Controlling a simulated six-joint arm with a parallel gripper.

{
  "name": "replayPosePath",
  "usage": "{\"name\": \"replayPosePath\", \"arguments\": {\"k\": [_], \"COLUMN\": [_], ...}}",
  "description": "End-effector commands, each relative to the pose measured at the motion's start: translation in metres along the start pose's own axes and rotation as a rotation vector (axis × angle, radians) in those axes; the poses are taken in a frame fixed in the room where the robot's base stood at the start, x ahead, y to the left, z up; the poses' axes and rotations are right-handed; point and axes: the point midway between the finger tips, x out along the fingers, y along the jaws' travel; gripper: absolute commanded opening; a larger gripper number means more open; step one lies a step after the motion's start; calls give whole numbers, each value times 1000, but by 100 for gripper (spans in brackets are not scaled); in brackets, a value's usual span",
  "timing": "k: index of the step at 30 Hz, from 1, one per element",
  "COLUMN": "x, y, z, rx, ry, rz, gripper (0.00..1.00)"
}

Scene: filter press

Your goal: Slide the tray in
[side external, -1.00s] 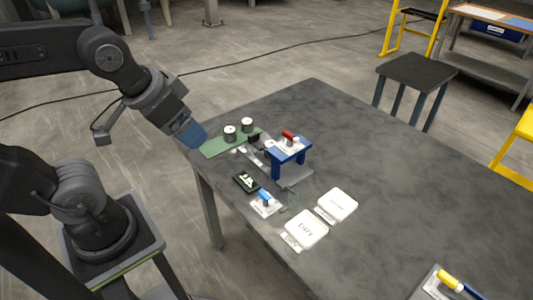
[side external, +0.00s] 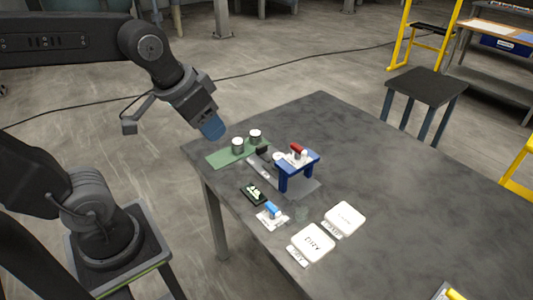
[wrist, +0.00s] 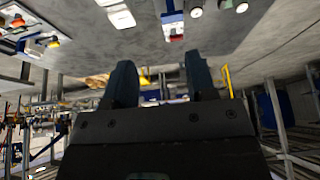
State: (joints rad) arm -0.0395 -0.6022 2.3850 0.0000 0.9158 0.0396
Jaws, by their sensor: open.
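A blue press frame (side external: 299,163) with a red handle (side external: 297,148) on top stands on the grey table. A pale metal strip (side external: 264,174) leads to the frame from the left, with a small black block (side external: 262,151) near it. A small black tray (side external: 254,194) with pale markings or pieces lies in front of the strip; which part is the tray to slide is unclear. My gripper (side external: 212,131) is above the table's left corner, apart from everything. In the wrist view, my gripper's (wrist: 160,78) two fingers are spread with nothing between them.
A blue-topped item on a white card (side external: 271,212) and two white lidded boxes (side external: 312,242) lie toward the front. The table's right half (side external: 410,190) is mostly clear. A dark stool (side external: 426,87) stands behind it.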

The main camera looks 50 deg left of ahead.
Motion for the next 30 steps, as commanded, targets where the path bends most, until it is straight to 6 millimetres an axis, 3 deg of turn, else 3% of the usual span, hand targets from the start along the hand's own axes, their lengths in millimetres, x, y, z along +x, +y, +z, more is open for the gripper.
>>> {"name": "replayPosePath", "arguments": {"k": [3,8,15,19,24,30], "x": [14,43,111,158,220,264], "y": [-15,-40,-91,-123,-163,-190], "z": [-40,-89,-146,-165,-173,-170], "rx": [-2,2,3,2,0,-1], "ry": [-64,-142,-258,-320,-389,-435], "rz": [-16,-28,-28,-19,-2,14], "gripper": [45,45,45,45,45,45]}}
